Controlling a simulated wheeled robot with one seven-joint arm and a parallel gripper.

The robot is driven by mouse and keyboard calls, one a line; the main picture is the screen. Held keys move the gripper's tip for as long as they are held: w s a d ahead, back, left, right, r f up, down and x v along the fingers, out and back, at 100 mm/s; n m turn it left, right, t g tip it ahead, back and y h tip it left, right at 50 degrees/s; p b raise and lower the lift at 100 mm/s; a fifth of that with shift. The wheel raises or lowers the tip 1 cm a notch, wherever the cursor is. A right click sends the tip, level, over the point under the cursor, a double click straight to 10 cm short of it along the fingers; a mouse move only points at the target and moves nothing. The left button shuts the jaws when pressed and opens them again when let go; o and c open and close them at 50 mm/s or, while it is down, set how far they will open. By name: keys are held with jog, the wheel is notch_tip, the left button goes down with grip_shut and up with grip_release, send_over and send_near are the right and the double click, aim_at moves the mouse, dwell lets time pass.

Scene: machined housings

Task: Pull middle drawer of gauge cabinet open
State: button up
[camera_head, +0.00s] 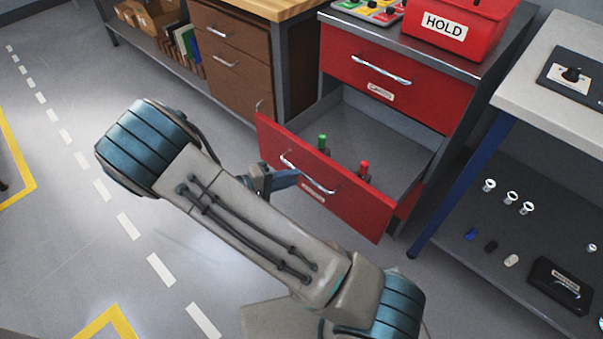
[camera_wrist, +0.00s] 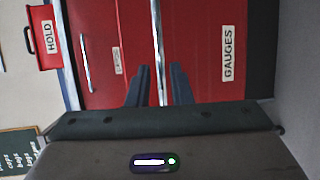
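The red gauge cabinet (camera_head: 466,110) stands at the centre right in the head view. The drawer (camera_head: 345,213) below its top drawer is pulled well out, with a green piece (camera_head: 322,142) and a red piece (camera_head: 364,170) inside. Its silver handle (camera_head: 308,175) runs along the front; in the wrist view the handle (camera_wrist: 158,50) is upright beside a GAUGES label (camera_wrist: 228,54). My gripper (camera_wrist: 160,85) is open, its two dark fingers on either side of the handle's line with gaps showing. Contact cannot be told. In the head view my arm partly hides the gripper (camera_head: 278,181).
The top drawer (camera_head: 412,88) is shut. A red HOLD bin (camera_head: 455,27) sits on the cabinet top. A grey-topped bench (camera_head: 535,100) stands close at right, a brown drawer unit (camera_head: 228,67) at left. The floor (camera_head: 60,220) at left is clear.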

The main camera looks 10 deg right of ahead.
jog(key=v, duration=0.9)
jog(key=shift+p, duration=0.45)
jog(key=s+d+r+m+y+p, duration=0.1)
jog(key=s+d+r+y+p, duration=0.3)
jog(key=r, duration=0.9)
jog(key=s+d+r+m+y+p, duration=0.1)
jog(key=s+d+r+y+p, duration=0.4)
jog(key=r+p, duration=0.5)
jog(key=s+d+r+m+y+p, duration=0.1)
jog(key=s+d+r+y+p, duration=0.4)
jog(key=r, duration=1.2)
jog(key=shift+r+y+p, duration=0.2)
jog(key=shift+y+p, duration=0.6)
jog(key=shift+p, duration=0.35)
